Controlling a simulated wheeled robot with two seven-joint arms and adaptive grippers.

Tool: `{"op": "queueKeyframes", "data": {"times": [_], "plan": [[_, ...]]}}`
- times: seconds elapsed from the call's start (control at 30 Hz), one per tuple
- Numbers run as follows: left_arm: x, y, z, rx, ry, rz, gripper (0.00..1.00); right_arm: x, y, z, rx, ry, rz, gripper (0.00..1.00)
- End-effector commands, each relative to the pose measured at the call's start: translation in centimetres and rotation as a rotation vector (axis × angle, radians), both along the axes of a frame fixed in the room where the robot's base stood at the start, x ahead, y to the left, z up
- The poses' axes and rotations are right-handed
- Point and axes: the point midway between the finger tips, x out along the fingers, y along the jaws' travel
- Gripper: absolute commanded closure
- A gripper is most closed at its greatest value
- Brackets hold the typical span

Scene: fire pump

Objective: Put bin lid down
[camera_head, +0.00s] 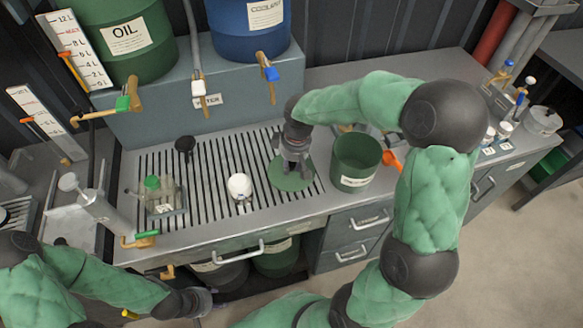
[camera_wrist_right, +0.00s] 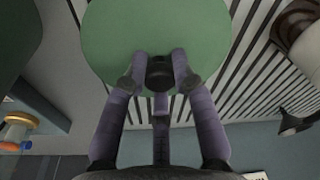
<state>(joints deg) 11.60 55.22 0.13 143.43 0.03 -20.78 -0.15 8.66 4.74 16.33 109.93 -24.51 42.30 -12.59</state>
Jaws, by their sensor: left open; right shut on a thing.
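The bin lid (camera_head: 291,180) is a flat green disc with a dark knob. In the head view it is at the slatted grate, right of the white round item. My right gripper (camera_head: 293,160) is above it, shut on its knob. In the right wrist view the lid (camera_wrist_right: 155,30) fills the top middle, and the fingers (camera_wrist_right: 159,72) close around the dark knob. I cannot tell whether the lid touches the grate. The open green bin (camera_head: 357,160) stands just right of the lid. My left gripper (camera_head: 193,302) is low at the left, before the counter front; its fingers are small in view.
The slatted grate (camera_head: 215,165) holds a small glass container with a green cap (camera_head: 153,184), a white round item (camera_head: 239,186) and a black funnel-like item (camera_head: 185,145). An orange item (camera_head: 391,160) is beside the bin. Oil (camera_head: 125,35) and coolant (camera_head: 248,25) barrels with taps stand behind.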

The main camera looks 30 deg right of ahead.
Motion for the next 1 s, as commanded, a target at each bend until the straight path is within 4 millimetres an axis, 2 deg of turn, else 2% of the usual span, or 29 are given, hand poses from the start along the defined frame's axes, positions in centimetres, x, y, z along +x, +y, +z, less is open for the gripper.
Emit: {"op": "queueKeyframes", "data": {"times": [0.07,0.43,0.47,0.5,0.53,0.87,1.0], "plan": [[0.0,0.0,-0.6,0.000,0.000,0.000,0.50,0.0,0.0,-0.9,-0.001,0.000,-0.001,1.00],[0.0,0.0,-0.6,0.000,0.000,0.000,0.50,0.0,0.0,-1.1,-0.001,-0.001,0.000,1.00],[0.0,0.0,-0.6,0.000,0.000,0.000,0.50,0.0,0.0,-1.0,-0.001,-0.001,0.000,0.67],[0.0,0.0,-0.6,0.000,0.000,0.000,0.50,0.0,0.0,-1.0,-0.001,-0.001,0.000,0.56],[0.0,0.0,-0.6,0.000,0.000,0.000,0.50,0.0,0.0,-1.0,-0.001,-0.001,0.000,0.49],[0.0,0.0,-0.5,0.000,0.000,0.000,0.50,0.0,0.0,-0.9,-0.001,-0.001,0.000,0.49],[0.0,0.0,0.0,0.000,0.000,0.000,0.50,0.0,0.0,0.1,0.000,-0.002,0.000,0.49]]}}
